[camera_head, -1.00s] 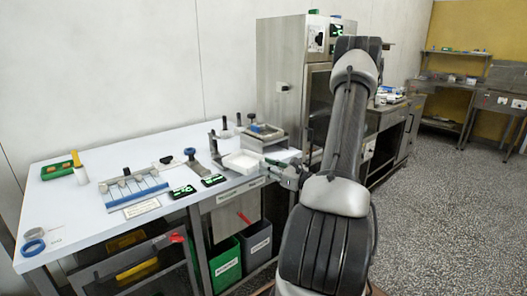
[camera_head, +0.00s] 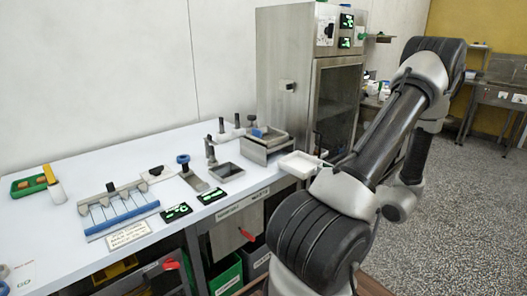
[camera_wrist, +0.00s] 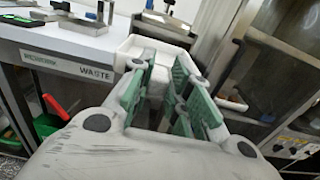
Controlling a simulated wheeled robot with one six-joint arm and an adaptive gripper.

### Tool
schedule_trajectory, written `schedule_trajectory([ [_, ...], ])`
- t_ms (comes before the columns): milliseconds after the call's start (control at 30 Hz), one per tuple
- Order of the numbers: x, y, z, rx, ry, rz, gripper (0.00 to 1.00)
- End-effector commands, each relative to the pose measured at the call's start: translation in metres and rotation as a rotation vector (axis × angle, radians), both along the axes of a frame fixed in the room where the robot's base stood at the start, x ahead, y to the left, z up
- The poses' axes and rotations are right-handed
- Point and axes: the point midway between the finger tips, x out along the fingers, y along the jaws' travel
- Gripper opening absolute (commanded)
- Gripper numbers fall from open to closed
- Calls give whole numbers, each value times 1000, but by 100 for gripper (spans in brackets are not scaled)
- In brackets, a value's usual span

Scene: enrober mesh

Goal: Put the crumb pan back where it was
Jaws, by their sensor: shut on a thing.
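The crumb pan, a shallow white tray (camera_head: 300,163), is held out by my gripper (camera_head: 321,166) at the right end of the white table, beside the raised metal frame (camera_head: 262,152). In the wrist view the pan (camera_wrist: 138,44) is beyond the green-padded fingers of my gripper (camera_wrist: 166,66), which are shut on its near edge. The pan looks roughly level. I cannot tell whether any of it rests over the table edge. A dark, shallow rectangular tray or recess (camera_head: 227,173) lies on the table left of the frame.
The white table (camera_head: 110,177) carries a blue-edged rack (camera_head: 118,208), a blue-knobbed tool (camera_head: 184,162) and two dark displays with green digits. A steel cabinet (camera_head: 283,70) stands behind. Green and grey bins are below the table. Open floor (camera_head: 470,190) lies to the right.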

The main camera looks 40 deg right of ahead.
Motion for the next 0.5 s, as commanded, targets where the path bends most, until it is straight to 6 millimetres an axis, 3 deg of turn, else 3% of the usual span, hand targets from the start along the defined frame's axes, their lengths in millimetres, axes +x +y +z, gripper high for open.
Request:
schedule_trajectory([
  [167,12,0,0,0,0,-2,0],
  [500,106,8,0,-1,0,1,0],
])
